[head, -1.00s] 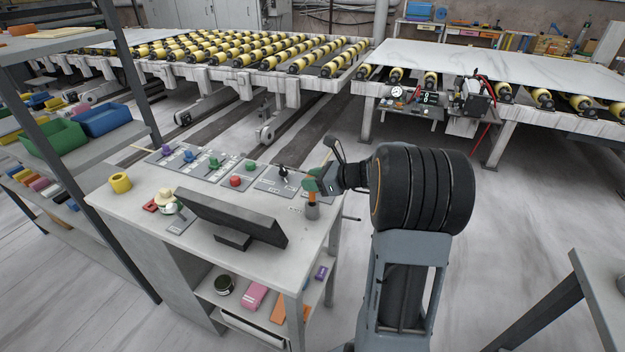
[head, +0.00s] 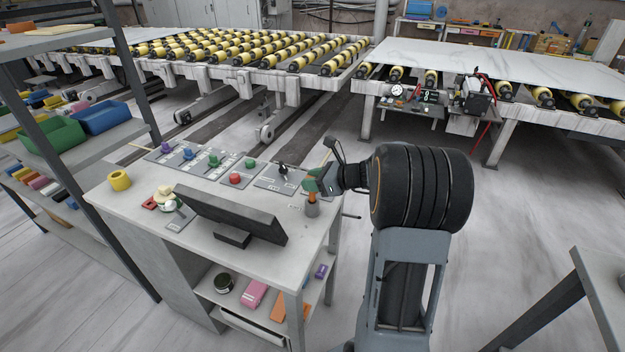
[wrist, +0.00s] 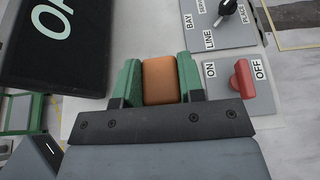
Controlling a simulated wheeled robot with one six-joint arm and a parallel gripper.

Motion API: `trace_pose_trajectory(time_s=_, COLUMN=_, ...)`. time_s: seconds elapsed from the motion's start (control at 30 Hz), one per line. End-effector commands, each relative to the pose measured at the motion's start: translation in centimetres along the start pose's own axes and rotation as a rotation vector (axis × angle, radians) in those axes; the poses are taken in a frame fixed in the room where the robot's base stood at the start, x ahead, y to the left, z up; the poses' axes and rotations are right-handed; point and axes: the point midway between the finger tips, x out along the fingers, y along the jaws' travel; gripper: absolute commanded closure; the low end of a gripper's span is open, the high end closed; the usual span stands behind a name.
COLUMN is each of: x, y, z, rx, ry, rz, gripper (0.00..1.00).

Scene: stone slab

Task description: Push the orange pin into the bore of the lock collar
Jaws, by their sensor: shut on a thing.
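The orange pin (wrist: 160,80) is between the two green fingers of my gripper (wrist: 161,84) in the wrist view. In the head view the pin (head: 312,197) points down from my gripper (head: 314,182). Its lower end meets the top of a small grey cylinder, which appears to be the lock collar (head: 312,210), near the console's right edge. How deep the pin sits in the bore cannot be told. The wrist view does not show the collar; the pin and fingers cover that place.
Close by is a panel with a red lever marked ON and OFF (wrist: 243,80). A black rotary switch (head: 283,169) and a red button (head: 235,178) stand farther left. A tilted dark screen (head: 232,215) stands left of the collar. The floor (head: 520,230) at right is open.

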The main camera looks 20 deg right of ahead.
Motion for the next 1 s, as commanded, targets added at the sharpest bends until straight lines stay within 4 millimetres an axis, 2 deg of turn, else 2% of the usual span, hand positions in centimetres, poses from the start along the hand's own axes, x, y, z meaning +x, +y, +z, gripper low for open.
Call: trace_pose_trajectory(time_s=1.0, x=1.0, y=0.0, z=-2.4, rx=0.0, ry=0.0, rz=0.0, gripper=0.94)
